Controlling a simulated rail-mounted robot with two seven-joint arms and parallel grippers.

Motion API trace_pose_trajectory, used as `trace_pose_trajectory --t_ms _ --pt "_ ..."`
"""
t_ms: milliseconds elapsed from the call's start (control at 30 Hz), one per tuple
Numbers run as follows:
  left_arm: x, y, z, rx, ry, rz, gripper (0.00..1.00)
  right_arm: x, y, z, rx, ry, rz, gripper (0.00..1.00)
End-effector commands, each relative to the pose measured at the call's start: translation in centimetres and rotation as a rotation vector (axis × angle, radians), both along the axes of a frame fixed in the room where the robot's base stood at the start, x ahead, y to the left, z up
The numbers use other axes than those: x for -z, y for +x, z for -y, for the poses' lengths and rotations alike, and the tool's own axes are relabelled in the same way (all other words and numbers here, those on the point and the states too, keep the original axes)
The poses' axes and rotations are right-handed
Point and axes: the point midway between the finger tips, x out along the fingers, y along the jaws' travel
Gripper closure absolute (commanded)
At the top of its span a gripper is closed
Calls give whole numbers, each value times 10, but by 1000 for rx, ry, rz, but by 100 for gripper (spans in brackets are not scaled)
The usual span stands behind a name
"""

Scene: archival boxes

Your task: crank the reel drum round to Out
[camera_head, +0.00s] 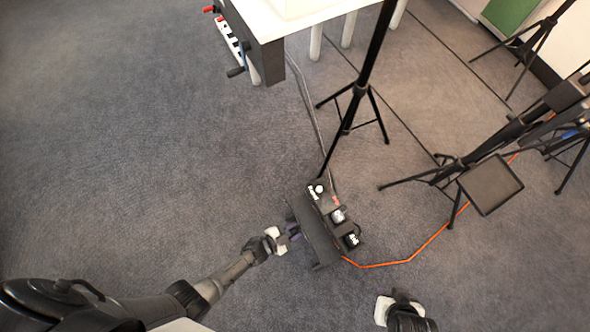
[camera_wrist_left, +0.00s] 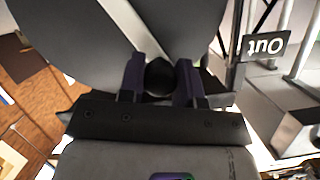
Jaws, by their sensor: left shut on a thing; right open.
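The reel drum (camera_wrist_left: 70,30) is a large grey disc filling the upper part of the left wrist view, with a lighter band across it. My left gripper (camera_wrist_left: 160,80) is shut on a dark round crank knob (camera_wrist_left: 159,77) in front of the disc. A dark tag reading "Out" (camera_wrist_left: 263,47) appears upside down to the right of the disc. In the head view the dark reel unit (camera_head: 318,232) stands on the floor, with my left gripper (camera_head: 293,232) at its left side; the knob is hidden there. My right gripper (camera_head: 388,312) is at the bottom edge, apart from the unit, its fingers hard to make out.
An orange cable (camera_head: 400,262) runs along the carpet from the unit to the right. Black tripod stands (camera_head: 358,92) are behind and to the right. A white table (camera_head: 290,22) is at the top. The carpet at left is clear.

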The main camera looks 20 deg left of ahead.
Motion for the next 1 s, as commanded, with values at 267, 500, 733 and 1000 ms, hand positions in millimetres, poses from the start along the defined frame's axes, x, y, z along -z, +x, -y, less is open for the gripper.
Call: trace_pose_trajectory --t_ms 267,500,733,1000 --pt "6 5 -8 0 -88 -76 100 -1 0 -1 4 5 0 57" --pt "7 7 -9 0 -117 -100 100 -1 0 -3 6 10 1 57" --pt "7 7 -9 1 -120 -102 100 -1 0 -3 7 11 0 57" --pt "7 6 -9 1 -120 -101 100 -3 5 -1 3 4 13 69"
